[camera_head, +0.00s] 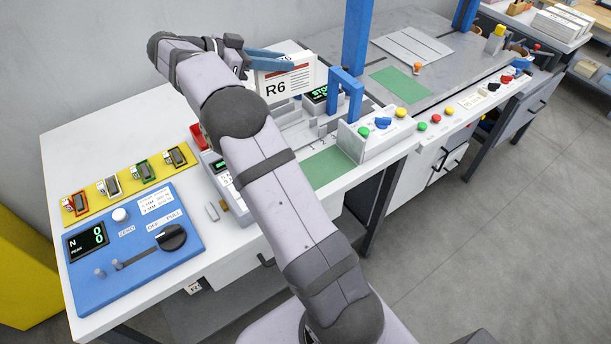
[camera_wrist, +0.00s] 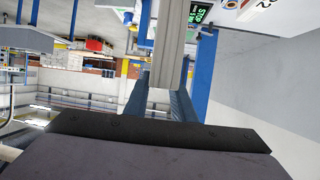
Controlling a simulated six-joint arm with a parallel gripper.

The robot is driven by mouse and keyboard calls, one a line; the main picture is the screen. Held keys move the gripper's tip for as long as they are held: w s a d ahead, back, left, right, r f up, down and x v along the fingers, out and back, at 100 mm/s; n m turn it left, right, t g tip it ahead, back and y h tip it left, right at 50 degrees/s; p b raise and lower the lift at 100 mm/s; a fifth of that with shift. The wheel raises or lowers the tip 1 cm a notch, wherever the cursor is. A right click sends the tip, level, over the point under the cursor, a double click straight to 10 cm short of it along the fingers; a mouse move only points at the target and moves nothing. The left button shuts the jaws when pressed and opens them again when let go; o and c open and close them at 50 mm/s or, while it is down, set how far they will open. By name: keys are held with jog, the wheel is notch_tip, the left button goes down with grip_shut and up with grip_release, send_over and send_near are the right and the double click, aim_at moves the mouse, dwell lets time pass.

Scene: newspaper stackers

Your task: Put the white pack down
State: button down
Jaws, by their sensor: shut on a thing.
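The white pack (camera_head: 290,82), a flat upright block with "R6" on its face, is at the top centre of the head view, above the far side of the bench. My gripper (camera_head: 272,60) has its blue fingers at the pack's upper edge and is shut on it. In the wrist view, a pale slab (camera_wrist: 172,45), which looks like the pack seen edge-on, lies between the blue fingers (camera_wrist: 163,100). The pack's lower edge is in front of grey fixtures; I cannot tell whether it touches anything.
A blue arch (camera_head: 345,90) and a green-lettered display (camera_head: 320,94) stand right of the pack. A green mat (camera_head: 327,167) lies clear at the bench's front edge. A button panel (camera_head: 385,127) is beside it. A blue post (camera_head: 356,45) rises behind. A blue control panel (camera_head: 135,247) lies left.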

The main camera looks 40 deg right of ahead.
jog(key=s+a+f+n+t+b, duration=0.1)
jog(key=s+a+f+b, duration=0.15)
jog(key=s, duration=0.45)
jog(key=s+a+f+b, duration=0.1)
jog(key=s+f, duration=0.3)
jog(key=s, duration=0.4)
notch_tip(320, 180, down, 10)
jog(key=p, duration=0.2)
jog(key=shift+w+a+r, duration=0.15)
jog(key=shift+w, duration=0.05)
dwell(0.4)
jog(key=c, duration=1.9)
grip_release()
jog(key=shift+f, duration=0.2)
jog(key=shift+o, duration=0.7)
jog(key=shift+r, duration=0.15)
